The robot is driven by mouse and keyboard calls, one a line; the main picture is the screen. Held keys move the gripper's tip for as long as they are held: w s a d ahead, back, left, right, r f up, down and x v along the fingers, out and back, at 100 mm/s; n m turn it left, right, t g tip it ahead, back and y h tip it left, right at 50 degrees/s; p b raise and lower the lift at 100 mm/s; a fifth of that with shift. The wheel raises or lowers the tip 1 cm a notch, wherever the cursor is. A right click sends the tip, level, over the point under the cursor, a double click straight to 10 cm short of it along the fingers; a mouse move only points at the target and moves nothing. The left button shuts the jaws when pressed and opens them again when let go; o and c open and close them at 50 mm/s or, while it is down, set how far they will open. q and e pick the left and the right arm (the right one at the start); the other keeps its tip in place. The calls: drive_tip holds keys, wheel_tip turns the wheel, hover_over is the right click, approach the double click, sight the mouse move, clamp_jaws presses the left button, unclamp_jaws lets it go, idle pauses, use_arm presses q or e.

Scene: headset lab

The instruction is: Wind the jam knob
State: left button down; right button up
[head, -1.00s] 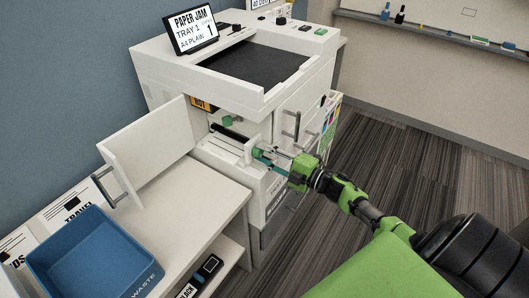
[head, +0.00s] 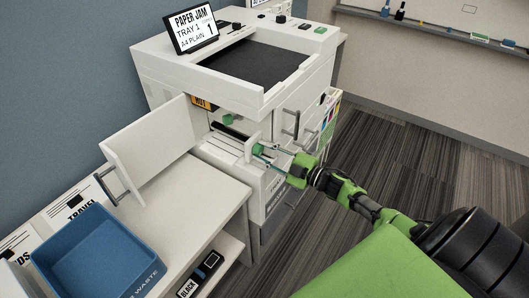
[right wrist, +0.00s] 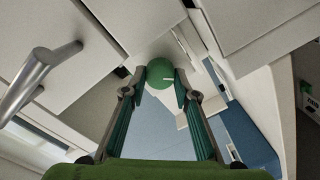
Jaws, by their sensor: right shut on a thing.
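In the head view the knob (head: 257,150) shows small at the printer's open front bay. My right gripper (head: 264,153) reaches it from the right, its fingers on either side of the knob and shut on it. In the right wrist view, the fingertips (right wrist: 160,82) flank the knob closely. The printer (head: 220,50) stands upright with its white side door (head: 150,140) swung open to the left. My left gripper is out of view.
Another green part (head: 229,122) shows inside the bay, under a yellow HOT label (head: 204,102). A blue waste tray (head: 85,250) stands on the white table (head: 195,200). A display (head: 193,28) reading PAPER JAM sits on top. The floor at right is clear.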

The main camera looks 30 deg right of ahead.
drive_tip(key=o, duration=0.8)
drive_tip(key=shift+s, duration=0.1)
drive_tip(key=v, duration=1.2)
drive_tip(key=shift+d+f, duration=0.1)
